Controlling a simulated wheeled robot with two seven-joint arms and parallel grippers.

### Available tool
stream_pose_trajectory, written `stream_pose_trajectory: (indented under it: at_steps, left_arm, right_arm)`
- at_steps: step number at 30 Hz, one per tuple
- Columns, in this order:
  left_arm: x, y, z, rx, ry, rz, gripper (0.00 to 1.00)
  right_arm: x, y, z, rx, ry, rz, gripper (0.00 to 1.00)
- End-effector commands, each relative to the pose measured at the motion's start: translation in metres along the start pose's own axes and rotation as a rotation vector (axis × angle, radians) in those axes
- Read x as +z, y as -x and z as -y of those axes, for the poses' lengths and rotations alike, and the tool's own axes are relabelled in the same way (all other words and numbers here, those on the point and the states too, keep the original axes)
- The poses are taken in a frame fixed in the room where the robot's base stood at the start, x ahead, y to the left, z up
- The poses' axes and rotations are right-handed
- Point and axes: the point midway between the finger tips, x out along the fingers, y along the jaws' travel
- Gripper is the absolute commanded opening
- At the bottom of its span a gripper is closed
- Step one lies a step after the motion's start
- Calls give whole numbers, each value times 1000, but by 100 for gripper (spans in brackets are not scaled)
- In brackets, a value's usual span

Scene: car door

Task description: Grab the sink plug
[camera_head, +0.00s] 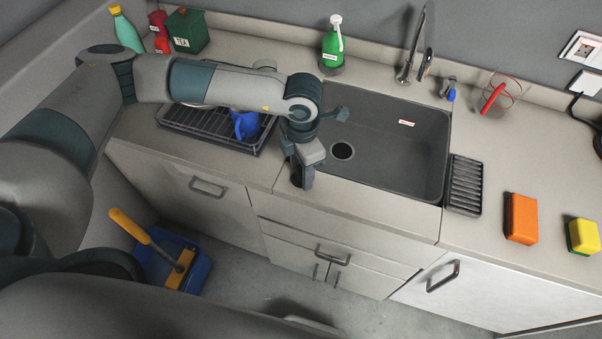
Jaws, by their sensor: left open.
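I cannot clearly pick out a sink plug; it may be hidden behind my left arm or gripper, or too small to tell. The dark grey sink (400,155) is set into the counter, with a round dark drain hole (342,151) in its floor. My left gripper (301,180) is open and points down at the front left edge of the sink, left of the drain. I see nothing clearly held in it. My right gripper is out of view.
A drying rack (215,128) with a blue mug (244,124) lies left of the sink. The tap (408,65) and a green soap bottle (333,48) stand behind it. An orange sponge (521,218) and a yellow sponge (583,236) lie right.

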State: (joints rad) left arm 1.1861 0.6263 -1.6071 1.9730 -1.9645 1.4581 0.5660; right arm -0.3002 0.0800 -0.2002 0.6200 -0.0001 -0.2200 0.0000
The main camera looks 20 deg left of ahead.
Motion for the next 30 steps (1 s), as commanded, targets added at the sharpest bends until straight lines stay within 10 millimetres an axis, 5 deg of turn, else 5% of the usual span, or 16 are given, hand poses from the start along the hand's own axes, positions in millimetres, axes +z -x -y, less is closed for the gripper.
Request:
stream_pose_trajectory:
  at_steps: [5,11,23,30]
  left_arm:
    - [0,0,0,0,0,0,44]
    - [0,0,0,0,0,0,0]
    - [0,1,0,0,1,-1,0]
    - [1,18,0,1,0,3,0]
  right_arm:
    - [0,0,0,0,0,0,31]
    - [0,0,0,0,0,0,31]
    - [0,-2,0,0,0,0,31]
    - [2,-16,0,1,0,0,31]
